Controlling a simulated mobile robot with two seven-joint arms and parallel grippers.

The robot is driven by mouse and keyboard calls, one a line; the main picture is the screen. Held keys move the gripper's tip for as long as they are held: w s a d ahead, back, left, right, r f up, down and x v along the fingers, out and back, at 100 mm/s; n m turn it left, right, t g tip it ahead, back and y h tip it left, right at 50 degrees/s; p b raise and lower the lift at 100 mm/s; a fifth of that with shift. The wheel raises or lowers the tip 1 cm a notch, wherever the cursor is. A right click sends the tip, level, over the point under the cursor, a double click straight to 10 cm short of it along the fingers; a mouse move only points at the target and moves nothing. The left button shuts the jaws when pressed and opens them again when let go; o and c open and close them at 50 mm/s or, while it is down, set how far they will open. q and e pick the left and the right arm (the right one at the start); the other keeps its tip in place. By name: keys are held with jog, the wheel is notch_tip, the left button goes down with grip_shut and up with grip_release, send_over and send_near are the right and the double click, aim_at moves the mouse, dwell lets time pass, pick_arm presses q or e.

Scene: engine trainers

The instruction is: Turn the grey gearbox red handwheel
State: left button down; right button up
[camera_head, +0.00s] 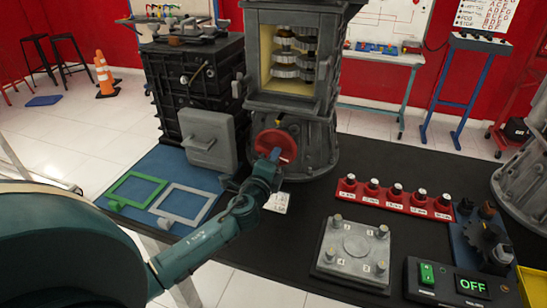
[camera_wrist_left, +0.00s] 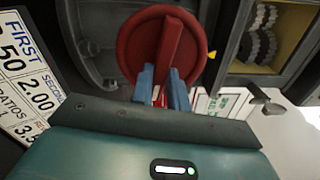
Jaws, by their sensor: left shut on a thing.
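The red handwheel (camera_head: 276,145) is a round disc with a raised bar across it, on the lower front of the grey gearbox (camera_head: 318,150). In the left wrist view the handwheel (camera_wrist_left: 160,45) fills the upper middle, its bar tilted slightly from upright. My left gripper (camera_head: 272,157) reaches it from the front. In the wrist view its two blue-grey fingers (camera_wrist_left: 160,84) are closed on the lower end of the bar. The fingers hide part of the wheel's lower rim. My right gripper is in neither view.
A black engine block (camera_head: 200,90) stands left of the gearbox. Green (camera_head: 137,189) and grey (camera_head: 180,203) frames lie on a blue mat. To the right are a red strip of knobs (camera_head: 395,197), a grey bolted plate (camera_head: 353,250) and a box reading OFF (camera_head: 460,285).

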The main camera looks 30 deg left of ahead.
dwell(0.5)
pick_arm(q)
jog(key=c, duration=1.4)
grip_release()
jog(key=shift+o, duration=0.2)
jog(key=shift+s, duration=0.1)
jog(key=b+v, duration=0.1)
jog(key=v, duration=1.2)
jog(key=shift+f, duration=0.1)
